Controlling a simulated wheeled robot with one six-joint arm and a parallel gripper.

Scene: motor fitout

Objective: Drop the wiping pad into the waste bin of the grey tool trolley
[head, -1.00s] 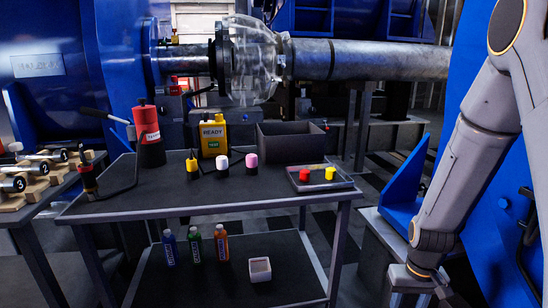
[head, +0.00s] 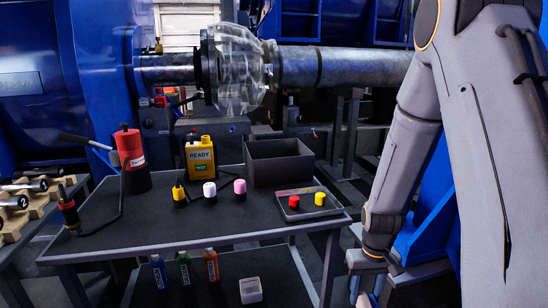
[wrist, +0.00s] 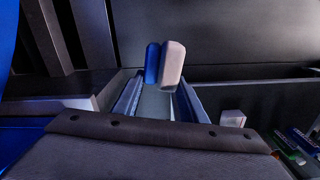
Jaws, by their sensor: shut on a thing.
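The wiping pad (wrist: 171,65), a pale block with a blue layer on its left side, is held upright at the fingertips of my gripper (wrist: 158,95) in the wrist view. The gripper is shut on it. In the head view my gripper hangs low to the right of the grey tool trolley (head: 150,235), its lower end cut off by the bottom edge. A dark open-topped box (head: 280,170) stands at the back of the trolley's top and looks like the waste bin. Its floor is hidden.
The trolley top holds a red canister (head: 131,150), a yellow READY unit (head: 200,158), several capped pieces and a shallow tray (head: 310,210) with red and yellow pieces. Bottles (head: 185,270) and a white box (head: 250,290) stand on the lower shelf. A steel shaft (head: 345,66) crosses behind.

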